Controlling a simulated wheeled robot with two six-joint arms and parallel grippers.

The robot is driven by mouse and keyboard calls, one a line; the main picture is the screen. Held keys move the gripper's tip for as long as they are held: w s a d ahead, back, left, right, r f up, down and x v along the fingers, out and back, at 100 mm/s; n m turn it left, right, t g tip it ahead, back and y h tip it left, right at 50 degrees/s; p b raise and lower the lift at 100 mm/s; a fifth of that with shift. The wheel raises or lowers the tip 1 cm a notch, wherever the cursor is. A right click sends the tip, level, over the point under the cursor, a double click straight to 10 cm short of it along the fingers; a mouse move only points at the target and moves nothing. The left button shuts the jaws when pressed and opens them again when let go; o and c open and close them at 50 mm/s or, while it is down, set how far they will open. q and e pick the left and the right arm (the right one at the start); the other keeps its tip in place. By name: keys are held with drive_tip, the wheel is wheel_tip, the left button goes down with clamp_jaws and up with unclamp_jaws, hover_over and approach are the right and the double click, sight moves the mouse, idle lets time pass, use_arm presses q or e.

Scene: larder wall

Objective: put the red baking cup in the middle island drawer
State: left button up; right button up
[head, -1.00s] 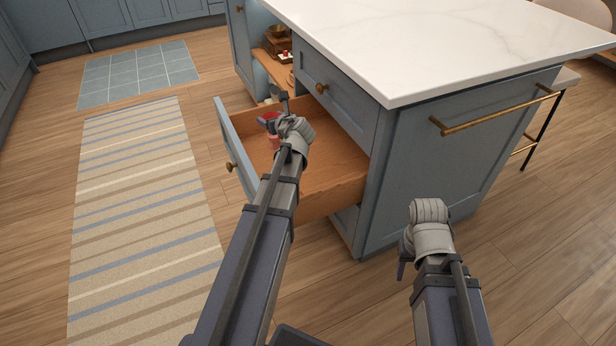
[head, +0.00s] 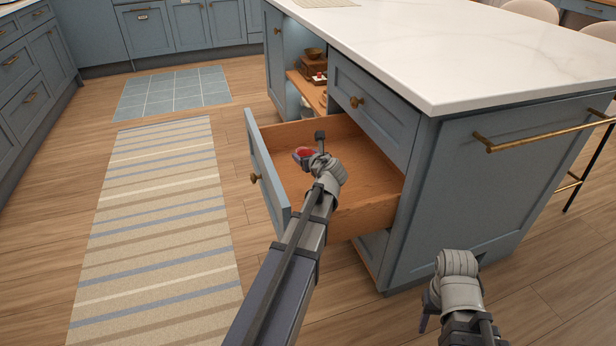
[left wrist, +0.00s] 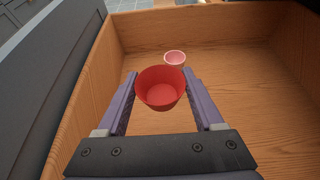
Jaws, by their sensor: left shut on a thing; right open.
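The red baking cup (left wrist: 162,92) is upright between the fingers of my left gripper (left wrist: 163,78), which is shut on it. In the head view the red cup (head: 304,153) and my left gripper (head: 311,149) are within the open drawer's outline. The island drawer (head: 375,178) is pulled out, with a blue front and wooden inside; a shut drawer is above it. A pink cup (left wrist: 175,57) stands on the drawer floor beyond the held cup. The gap beneath the held cup is hidden. My right gripper (head: 429,303) is open and empty, outside the island's near end.
The shut upper drawer (head: 370,110) and marble worktop (head: 470,50) stand above and right. A brass rail (head: 540,135) runs along the island's end. Open shelves (head: 310,90) hold small items. A striped rug (head: 155,230) lies on clear floor left.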

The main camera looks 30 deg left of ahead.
use_arm(q)
drive_tip(key=shift+f, duration=0.5)
use_arm(e)
drive_tip(key=shift+f, duration=0.55)
use_arm(q)
wheel_tip(320, 180, down, 4)
drive_tip(key=b, duration=0.3)
drive_tip(key=shift+r+b, duration=0.25)
drive_tip(key=shift+b, duration=0.1)
use_arm(e)
wheel_tip(320, 180, down, 4)
drive_tip(key=shift+r, duration=0.25)
use_arm(q)
drive_tip(key=shift+f+b, duration=0.65)
drive_tip(key=o, duration=1.3)
use_arm(e)
drive_tip(key=shift+f, duration=0.55)
use_arm(q)
drive_tip(key=shift+r+p, duration=0.6)
drive_tip(key=p+v, duration=0.4)
drive_tip(key=v, duration=0.8)
drive_tip(key=shift+w+r+p, duration=0.1)
drive_tip(key=shift+p, duration=0.25)
use_arm(e)
wheel_tip(320, 180, up, 6)
drive_tip(key=shift+f, duration=0.1)
